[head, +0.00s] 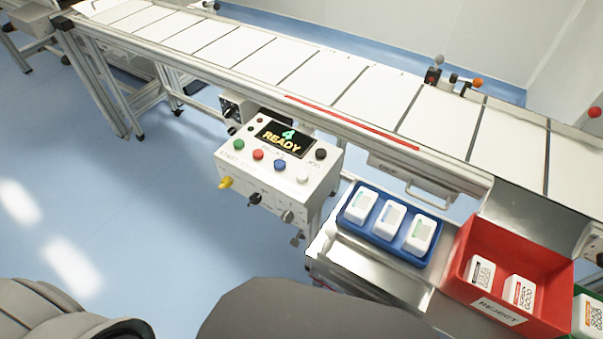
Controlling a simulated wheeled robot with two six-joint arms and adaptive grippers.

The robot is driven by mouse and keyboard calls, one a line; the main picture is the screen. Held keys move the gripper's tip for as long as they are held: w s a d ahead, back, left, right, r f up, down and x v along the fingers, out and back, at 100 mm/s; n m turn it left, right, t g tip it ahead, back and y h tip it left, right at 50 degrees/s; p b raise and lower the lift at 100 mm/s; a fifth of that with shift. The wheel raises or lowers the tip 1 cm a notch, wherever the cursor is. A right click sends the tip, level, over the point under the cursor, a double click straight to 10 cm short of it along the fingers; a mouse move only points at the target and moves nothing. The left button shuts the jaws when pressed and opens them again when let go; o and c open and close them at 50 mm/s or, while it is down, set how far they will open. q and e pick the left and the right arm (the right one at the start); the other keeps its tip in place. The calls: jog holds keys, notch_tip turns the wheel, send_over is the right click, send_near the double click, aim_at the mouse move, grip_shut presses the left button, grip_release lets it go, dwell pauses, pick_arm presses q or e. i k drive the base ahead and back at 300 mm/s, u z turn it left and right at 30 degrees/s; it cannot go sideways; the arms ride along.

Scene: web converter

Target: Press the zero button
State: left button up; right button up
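A white control box (228,165) stands beside the conveyor, near the middle of the head view. Its black display (284,139) reads "4" and "READY". Its sloped top carries a green button (239,145), a red button (257,155), a blue button (279,164), a white button (302,177) and a black knob or button (321,154). The small labels by them are too small to read, so I cannot tell which is the zero button. Neither of my grippers is in view.
A long conveyor (330,84) with white plates runs behind the box. To the right, a blue tray (347,218) holds three white packs. A red bin (500,250) marked REJECT holds two packs. A yellow knob (225,182) and two darker ones protrude from the box's front.

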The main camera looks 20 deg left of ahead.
aim_at(302, 176)
jog(key=k, duration=1.35)
jog(key=z, duration=0.6)
jog(key=i, duration=0.95)
